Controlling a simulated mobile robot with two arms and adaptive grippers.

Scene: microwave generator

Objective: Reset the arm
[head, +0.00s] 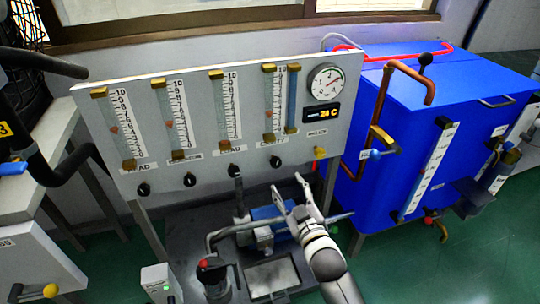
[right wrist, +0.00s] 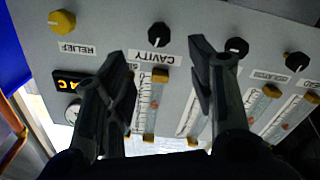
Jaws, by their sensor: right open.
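My right gripper (head: 288,184) is in the head view at the lower middle, in front of the grey control panel (head: 205,65) and above the dark equipment base. Its fingers are apart with nothing between them. In the right wrist view both fingers of my right gripper (right wrist: 163,50) stand apart, and the panel (right wrist: 190,20) shows upside down behind them. The CAVITY knob (right wrist: 159,34) appears between the fingers there. Whether the fingers touch the panel cannot be told, but nothing is held. My left gripper is not in view.
A blue tank (head: 450,110) with copper piping (head: 383,105) stands to the right. A blue pump (head: 268,215) and a red-tipped lever (head: 204,264) are on the base below the panel. A pale bench (head: 45,170) is at the left. Green floor is open at lower right.

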